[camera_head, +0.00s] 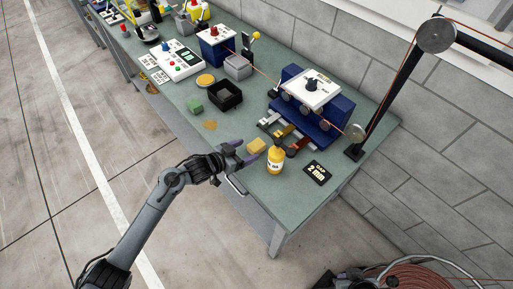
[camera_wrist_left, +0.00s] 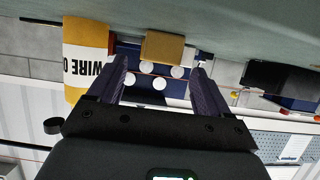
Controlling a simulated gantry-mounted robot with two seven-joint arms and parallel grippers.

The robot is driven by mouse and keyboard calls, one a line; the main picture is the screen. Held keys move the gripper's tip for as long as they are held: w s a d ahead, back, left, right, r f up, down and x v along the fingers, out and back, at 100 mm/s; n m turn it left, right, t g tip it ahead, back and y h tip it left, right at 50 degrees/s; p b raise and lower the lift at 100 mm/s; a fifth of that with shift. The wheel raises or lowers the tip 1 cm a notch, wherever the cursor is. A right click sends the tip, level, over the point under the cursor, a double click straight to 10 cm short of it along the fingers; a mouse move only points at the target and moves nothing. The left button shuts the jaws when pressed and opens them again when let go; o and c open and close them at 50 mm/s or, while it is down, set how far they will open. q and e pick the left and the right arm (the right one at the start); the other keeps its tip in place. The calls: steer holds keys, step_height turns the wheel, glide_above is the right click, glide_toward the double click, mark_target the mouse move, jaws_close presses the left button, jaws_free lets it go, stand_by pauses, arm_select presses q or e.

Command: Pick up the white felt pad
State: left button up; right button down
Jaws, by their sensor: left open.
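A small yellow-tan block (camera_head: 257,146) lies on the green bench just ahead of my left gripper (camera_head: 243,153). My left gripper is open and empty, low over the bench's front part, with its dark purple fingers pointing toward the block. In the left wrist view, which is upside down, the tan block (camera_wrist_left: 162,47) shows beyond and between the two fingertips (camera_wrist_left: 161,66), apart from them. My right gripper is in neither view.
A yellow bottle (camera_head: 275,160) stands close right of the block; its "WIRE O" label shows in the wrist view (camera_wrist_left: 88,58). A black "GAP 2 mm" sign (camera_head: 317,173) lies farther right. Behind is a blue roller machine (camera_head: 300,125).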

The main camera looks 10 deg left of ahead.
mark_target(254, 146)
arm_select(q)
steer(key=shift+b+x, duration=0.35)
steer(key=shift+x, duration=2.45)
steer(key=shift+c, duration=0.2)
steer(key=shift+r, duration=0.1)
steer(key=c, duration=1)
